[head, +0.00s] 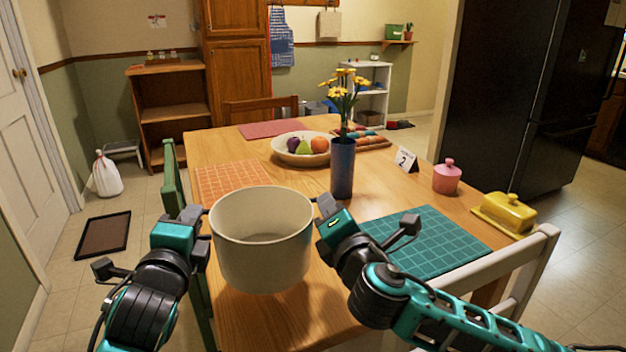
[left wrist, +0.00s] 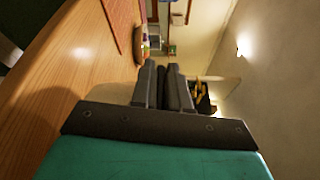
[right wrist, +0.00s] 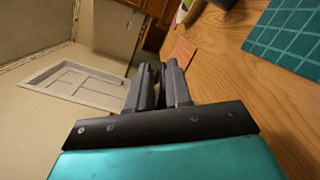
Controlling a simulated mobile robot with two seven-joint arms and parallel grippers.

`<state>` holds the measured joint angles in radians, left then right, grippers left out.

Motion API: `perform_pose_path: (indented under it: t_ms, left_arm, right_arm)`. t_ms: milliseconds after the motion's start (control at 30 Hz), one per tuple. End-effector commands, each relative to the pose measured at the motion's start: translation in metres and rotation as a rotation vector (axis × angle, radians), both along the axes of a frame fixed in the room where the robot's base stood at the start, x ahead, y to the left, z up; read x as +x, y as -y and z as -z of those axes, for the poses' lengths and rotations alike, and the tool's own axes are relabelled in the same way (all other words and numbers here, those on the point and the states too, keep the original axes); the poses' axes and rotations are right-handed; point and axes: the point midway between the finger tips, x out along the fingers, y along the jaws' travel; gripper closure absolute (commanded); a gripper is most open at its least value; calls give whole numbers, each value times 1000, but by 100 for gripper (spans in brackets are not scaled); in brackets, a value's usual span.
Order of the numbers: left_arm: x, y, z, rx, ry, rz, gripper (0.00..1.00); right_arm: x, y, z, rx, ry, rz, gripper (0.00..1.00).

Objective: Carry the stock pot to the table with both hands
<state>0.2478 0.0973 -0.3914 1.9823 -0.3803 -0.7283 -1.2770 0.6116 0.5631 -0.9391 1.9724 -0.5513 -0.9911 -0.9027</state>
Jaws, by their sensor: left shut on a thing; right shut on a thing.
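The stock pot (head: 262,255) is a cream-white, open, round pot. It is upright over the near end of the wooden table (head: 400,185), and its inside looks empty. I cannot tell whether its base touches the tabletop. My left gripper (head: 193,213) is shut at the pot's left rim, and my right gripper (head: 326,204) is shut at its right rim. The closed fingers of the left gripper also show in the left wrist view (left wrist: 164,88), and those of the right gripper in the right wrist view (right wrist: 158,88).
A blue vase (head: 342,168) with yellow flowers stands just behind the pot to the right. A fruit bowl (head: 285,154), orange mat (head: 232,180), teal mat (head: 428,243), pink jar (head: 447,178) and yellow butter dish (head: 505,213) are on the table. A white chair (head: 530,270) stands at right.

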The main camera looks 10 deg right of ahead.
Motion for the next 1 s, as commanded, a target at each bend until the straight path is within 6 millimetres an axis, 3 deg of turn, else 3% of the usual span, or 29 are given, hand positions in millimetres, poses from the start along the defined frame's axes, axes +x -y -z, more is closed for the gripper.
perform_pose_path:
  t_ms: [33,133,667,1000]
  left_arm:
    - [0,0,8,-2,7,0,100]
    - [0,0,14,-2,7,0,100]
    - [0,0,15,-2,7,0,100]
    - [0,0,27,-2,7,1,100]
  right_arm:
    - [0,0,10,-5,6,-1,100]
    - [0,0,15,-5,6,-1,100]
    - [0,-1,16,-4,5,-2,100]
    - [0,-1,28,-4,5,-2,100]
